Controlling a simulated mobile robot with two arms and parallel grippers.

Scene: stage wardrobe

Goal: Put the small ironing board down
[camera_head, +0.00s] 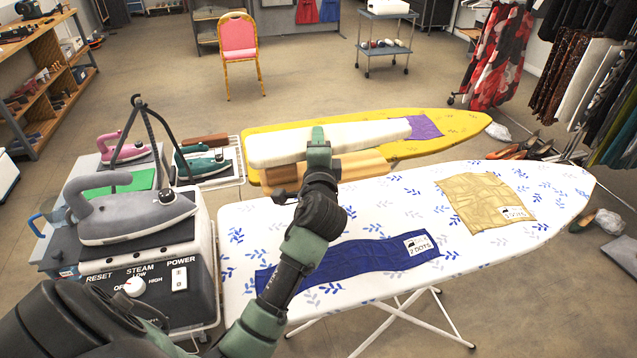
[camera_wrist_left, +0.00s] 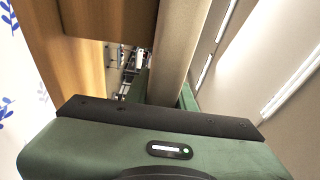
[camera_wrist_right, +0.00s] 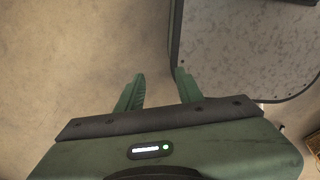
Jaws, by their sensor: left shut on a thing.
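The small ironing board (camera_head: 280,145) has a long cream padded top and a wooden base (camera_head: 365,166). It lies lengthwise across the head view, in front of the yellow ironing board (camera_head: 465,122) and partly over it. I cannot tell whether its base touches anything. My left gripper (camera_head: 319,136) is shut on the padded top near its middle. In the left wrist view the padded top (camera_wrist_left: 182,45) runs between the fingers, with the wooden base (camera_wrist_left: 105,18) beside it. My right gripper (camera_wrist_right: 158,88) is open and empty above the floor, outside the head view.
A white leaf-patterned ironing board (camera_head: 390,215) stands nearest, bearing a blue cloth (camera_head: 350,262) and a tan cloth (camera_head: 485,203). A grey iron (camera_head: 135,215) sits on a steam station (camera_head: 150,268) at left. Pink (camera_head: 122,147) and teal (camera_head: 203,163) irons stand behind it.

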